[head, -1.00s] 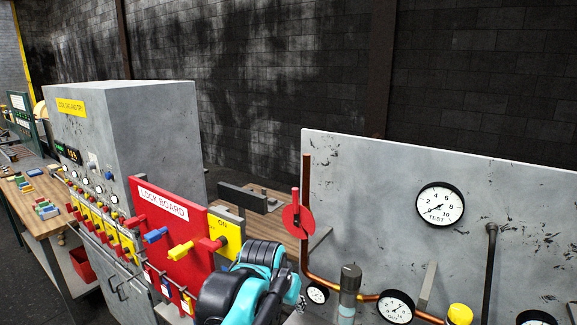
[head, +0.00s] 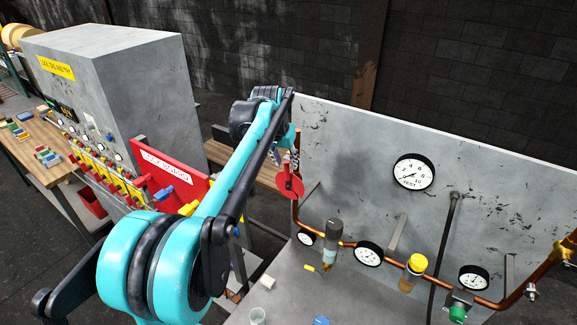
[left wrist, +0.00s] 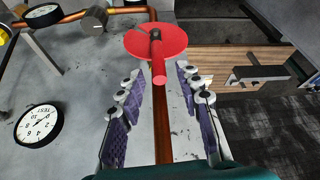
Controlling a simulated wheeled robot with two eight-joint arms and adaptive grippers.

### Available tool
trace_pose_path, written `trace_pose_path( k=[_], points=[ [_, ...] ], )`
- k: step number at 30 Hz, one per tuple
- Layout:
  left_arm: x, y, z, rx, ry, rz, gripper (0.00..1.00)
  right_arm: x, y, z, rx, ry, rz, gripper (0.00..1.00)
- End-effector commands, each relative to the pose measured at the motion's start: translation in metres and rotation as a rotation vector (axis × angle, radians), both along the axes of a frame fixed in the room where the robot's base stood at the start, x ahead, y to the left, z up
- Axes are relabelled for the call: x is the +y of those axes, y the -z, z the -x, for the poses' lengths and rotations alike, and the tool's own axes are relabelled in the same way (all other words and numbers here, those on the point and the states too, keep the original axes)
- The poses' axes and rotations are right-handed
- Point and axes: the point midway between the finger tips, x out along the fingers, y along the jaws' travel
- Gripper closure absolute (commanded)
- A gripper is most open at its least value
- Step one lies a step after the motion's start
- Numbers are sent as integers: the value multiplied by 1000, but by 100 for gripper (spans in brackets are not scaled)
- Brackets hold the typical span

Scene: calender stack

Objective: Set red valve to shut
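The red valve (head: 289,184) has a round red disc and a bar handle and sits on the copper pipe at the left edge of the grey panel. In the left wrist view the red valve (left wrist: 140,42) is upside down, its handle pointing toward my gripper along the pipe. My left gripper (left wrist: 160,76) is open, with purple-padded fingers on either side of the handle and a gap on both sides. In the head view my left gripper (head: 292,152) is just above the valve, partly hidden by the arm. My right gripper is not in view.
The grey panel (head: 345,135) carries a test gauge (head: 413,172), smaller gauges and copper pipe along its lower part. A red lock board (head: 165,175) and grey cabinet (head: 150,75) stand left. A wooden bench (head: 235,155) lies behind the valve.

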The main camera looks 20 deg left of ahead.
Motion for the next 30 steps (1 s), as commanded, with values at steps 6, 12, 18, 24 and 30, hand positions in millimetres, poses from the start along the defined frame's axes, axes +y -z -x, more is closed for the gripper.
trace_pose_path(
  k=[6,12,18,24,30],
  points=[
    [0,32,-14,0,1,0,65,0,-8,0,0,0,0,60],
    [0,49,-21,0,1,0,65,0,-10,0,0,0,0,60],
    [0,51,-21,0,1,0,65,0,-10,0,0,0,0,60],
    [0,51,-21,0,0,0,97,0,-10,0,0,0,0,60],
    [0,51,-21,-1,0,0,100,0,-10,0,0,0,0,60]
  ],
)
